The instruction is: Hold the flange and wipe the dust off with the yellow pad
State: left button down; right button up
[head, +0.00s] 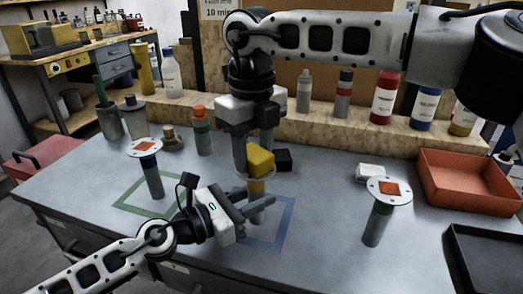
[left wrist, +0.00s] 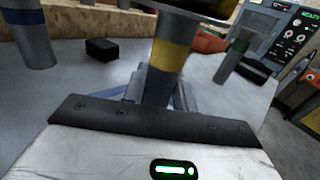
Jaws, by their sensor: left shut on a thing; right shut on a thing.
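The held flange (head: 242,177) is a pale disc on a grey stem, at the back-left corner of the blue square. My left gripper (head: 262,205) is shut around its stem; the left wrist view shows the stem with a yellow band (left wrist: 168,55) rising past my gripper. My right gripper (head: 254,147) comes down from above, shut on the yellow pad (head: 261,163). The pad is at the disc's top and seems to touch it; contact is not clear. The pad and gripper hide much of the disc, so I cannot see any dust there.
Similar flanges with orange patches stand at left (head: 147,146) and right (head: 389,188). A black block (head: 284,160) lies behind the held flange. A red tray (head: 470,180) and a black tray (head: 490,258) are at right. Bottles line the wooden ledge (head: 325,125).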

jog(key=shift+w+a, duration=0.2)
jog(key=shift+a, duration=0.65)
jog(key=shift+r, duration=4.1)
jog(key=shift+d, duration=0.1)
pick_arm(q)
jog(key=c, duration=1)
grip_release()
jog(key=shift+c, duration=0.2)
